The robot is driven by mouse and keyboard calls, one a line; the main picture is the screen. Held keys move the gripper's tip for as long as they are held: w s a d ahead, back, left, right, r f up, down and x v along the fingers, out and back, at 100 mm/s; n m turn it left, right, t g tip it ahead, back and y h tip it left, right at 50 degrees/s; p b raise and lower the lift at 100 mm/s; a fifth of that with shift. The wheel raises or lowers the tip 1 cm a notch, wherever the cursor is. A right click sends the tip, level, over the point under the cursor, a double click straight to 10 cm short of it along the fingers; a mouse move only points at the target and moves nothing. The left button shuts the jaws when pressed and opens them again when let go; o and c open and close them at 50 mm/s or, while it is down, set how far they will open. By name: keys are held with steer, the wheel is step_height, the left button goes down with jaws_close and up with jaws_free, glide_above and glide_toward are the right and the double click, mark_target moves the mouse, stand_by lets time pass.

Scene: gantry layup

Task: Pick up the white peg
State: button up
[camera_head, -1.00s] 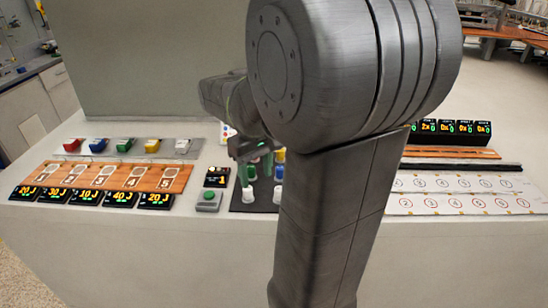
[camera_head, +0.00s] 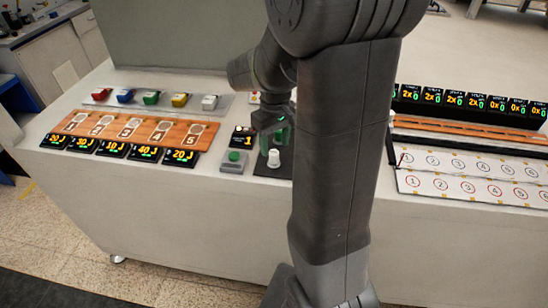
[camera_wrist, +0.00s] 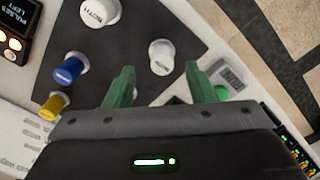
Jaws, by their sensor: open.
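A white peg (camera_head: 273,159) stands upright on a dark mat (camera_head: 262,168) in the head view. In the wrist view a white peg with small lettering on top (camera_wrist: 161,56) stands just beyond the gap between my fingertips. A second white peg, lettered "BOTH" (camera_wrist: 99,12), stands at the top edge. My gripper (camera_wrist: 160,78) is open, with its two green fingers apart and nothing held. In the head view my gripper (camera_head: 276,132) is above the mat, just behind the white peg. My arm hides the mat's right part.
A blue peg (camera_wrist: 69,69) and a yellow peg (camera_wrist: 53,104) stand left of my fingers. A grey box with a green button (camera_head: 234,160) is close left of the mat. Coloured blocks, a wooden strip (camera_head: 132,128) and displays lie further left; numbered white boards (camera_head: 470,188) lie right.

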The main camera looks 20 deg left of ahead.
mark_target(274, 152)
step_height(274, 152, down, 4)
steer(key=shift+a+f, duration=0.15)
steer(key=shift+f, duration=0.1)
steer(key=c, duration=1.1)
steer(key=shift+r, duration=0.1)
